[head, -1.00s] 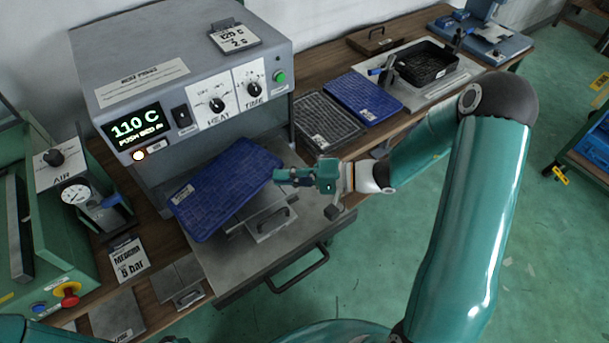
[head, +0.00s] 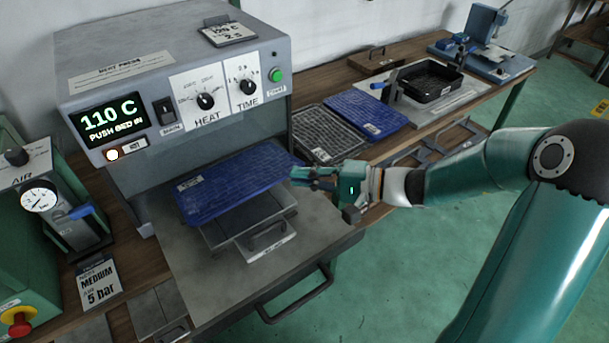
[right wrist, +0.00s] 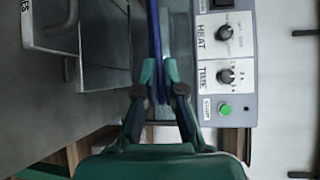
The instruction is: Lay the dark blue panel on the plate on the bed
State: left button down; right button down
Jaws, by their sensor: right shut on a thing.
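The dark blue panel (head: 232,182) is in my right gripper (head: 300,177), which is shut on its right edge. In the right wrist view the panel (right wrist: 155,50) shows edge-on, a thin blue line between the fingers (right wrist: 162,92). The panel is over the plate (head: 240,217) and hides most of it; a gap seems to show between them. The plate, with a handle at its front, lies on the grey pulled-out bed (head: 205,272). My left gripper is not in view.
The heat press (head: 160,60) stands behind the bed, its display reading 110 C. A second blue panel (head: 366,112) and a dark grey panel (head: 322,135) lie on the bench to the right. A black tray (head: 432,80) is farther back. The bed's handle (head: 300,298) sticks out in front.

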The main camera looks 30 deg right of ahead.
notch_tip(320, 180, down, 5)
jog(key=b, duration=0.3)
jog(key=shift+f, duration=0.15)
jog(key=shift+f+b, duration=0.85)
jog(key=shift+b, duration=0.65)
jog(key=shift+f+b, duration=0.7)
jog(key=shift+b, duration=0.3)
dwell(0.5)
jog(key=c, duration=1.2)
grip_release()
jog(key=shift+s+d, duration=0.1)
jog(key=v, duration=1.1)
jog(key=shift+s+d, duration=0.2)
jog(key=shift+d, duration=0.05)
